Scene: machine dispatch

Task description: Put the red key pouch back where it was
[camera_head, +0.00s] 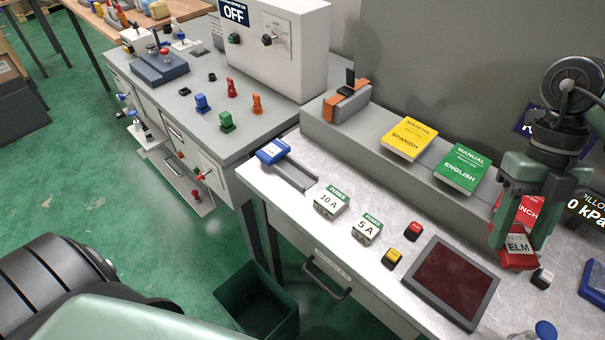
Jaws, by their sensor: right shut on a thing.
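The red key pouch (517,259), with a pale label reading "KEYS" and "ELM", is at the right of the head view. My right gripper (519,243) comes down from above with a finger on each side of the pouch and is shut on it. The pouch is in front of the grey raised shelf; whether its bottom touches the metal worktop (380,270) I cannot tell. The gripper partly hides the pouch's upper part and a red manual (531,205) behind it. My left gripper is not in view.
A yellow manual (408,139) and a green manual (463,167) lie on the shelf (365,133). A dark red screen (442,283), a small white-topped block (541,278), red and yellow buttons and fuse boxes (331,201) are on the worktop. A green bin (257,303) stands below.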

